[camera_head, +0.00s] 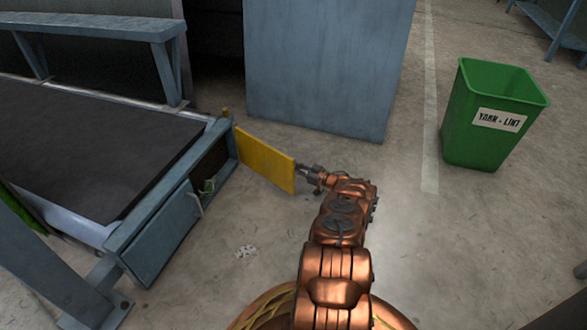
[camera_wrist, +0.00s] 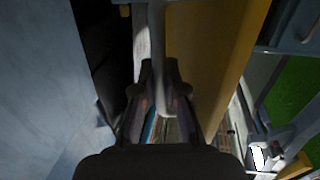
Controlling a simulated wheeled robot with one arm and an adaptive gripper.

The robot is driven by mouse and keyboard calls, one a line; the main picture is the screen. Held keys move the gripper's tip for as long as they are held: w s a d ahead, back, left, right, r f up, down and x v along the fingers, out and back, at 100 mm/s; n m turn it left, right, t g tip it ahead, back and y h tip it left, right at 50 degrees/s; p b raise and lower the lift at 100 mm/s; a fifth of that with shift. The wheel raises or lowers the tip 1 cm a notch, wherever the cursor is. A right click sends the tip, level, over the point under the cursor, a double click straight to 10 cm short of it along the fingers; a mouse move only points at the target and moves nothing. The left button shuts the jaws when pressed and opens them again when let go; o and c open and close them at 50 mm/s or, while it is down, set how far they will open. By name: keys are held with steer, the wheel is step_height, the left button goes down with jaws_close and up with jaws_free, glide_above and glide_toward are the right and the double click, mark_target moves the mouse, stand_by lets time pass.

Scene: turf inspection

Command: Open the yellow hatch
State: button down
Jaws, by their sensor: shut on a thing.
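The yellow hatch (camera_head: 265,160) is a flat panel standing out from the side of the grey-blue machine frame, swung well away from its opening (camera_head: 210,166). The hatch also fills the upper right of the wrist view (camera_wrist: 205,60). My gripper (camera_head: 307,173) is at the hatch's outer right end. In the wrist view my gripper (camera_wrist: 160,82) is closed around a pale grey bar, the hatch handle (camera_wrist: 157,35), beside the yellow panel. The head view is too small to show the grip itself. Something small and green (camera_head: 208,186) shows at the opening.
A closed grey-blue hatch (camera_head: 163,235) with a pale handle (camera_head: 198,204) is left of the opening. A large grey-blue cabinet (camera_head: 325,70) stands behind the yellow hatch. A labelled green bin (camera_head: 480,140) stands at right. Concrete floor between is clear, except for small pale scraps (camera_head: 246,252).

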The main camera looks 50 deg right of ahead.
steer(key=c, duration=1.2)
jaws_free()
steer(key=v, duration=1.2)
